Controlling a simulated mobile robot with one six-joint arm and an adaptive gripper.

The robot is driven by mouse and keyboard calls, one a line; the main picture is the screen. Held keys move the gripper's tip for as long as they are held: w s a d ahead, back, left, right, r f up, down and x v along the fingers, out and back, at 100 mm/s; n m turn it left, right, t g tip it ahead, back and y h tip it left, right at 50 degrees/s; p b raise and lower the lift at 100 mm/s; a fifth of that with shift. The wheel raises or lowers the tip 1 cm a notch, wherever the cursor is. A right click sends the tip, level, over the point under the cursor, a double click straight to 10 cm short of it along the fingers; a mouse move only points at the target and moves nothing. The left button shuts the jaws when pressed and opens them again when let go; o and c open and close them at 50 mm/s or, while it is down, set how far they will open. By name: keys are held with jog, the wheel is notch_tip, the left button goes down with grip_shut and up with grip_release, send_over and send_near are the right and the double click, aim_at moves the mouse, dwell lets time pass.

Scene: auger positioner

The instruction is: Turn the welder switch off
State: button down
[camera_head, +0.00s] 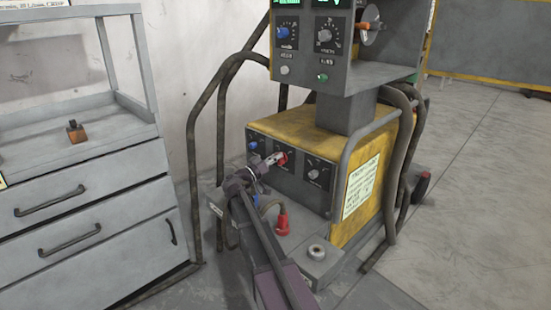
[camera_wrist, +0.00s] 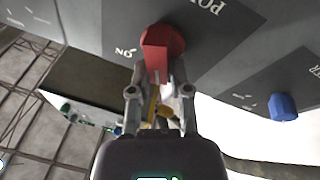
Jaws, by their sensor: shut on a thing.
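The welder switch is a red rotary knob (camera_wrist: 157,48) on the dark front panel of the yellow welder (camera_head: 300,125). In the wrist view its raised grip bar is between my fingertips. The upside-down label "ON" shows beside it, with part of a "POWER" label above. In the head view the red knob (camera_head: 284,158) shows just beyond my fingertips. My gripper (camera_wrist: 158,78) is shut on the knob's bar; in the head view my gripper (camera_head: 271,160) reaches the panel from the front left. I cannot read which mark the knob points to.
A red cable plug (camera_head: 283,222) stands below on the base ledge. Thick hoses (camera_head: 195,150) loop at the left. A grey drawer cabinet (camera_head: 90,215) stands further left; open floor (camera_head: 480,190) lies right.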

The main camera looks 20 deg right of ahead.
jog(key=c, duration=0.6)
grip_release()
jog(key=shift+r+m, duration=0.1)
jog(key=shift+m, duration=0.5)
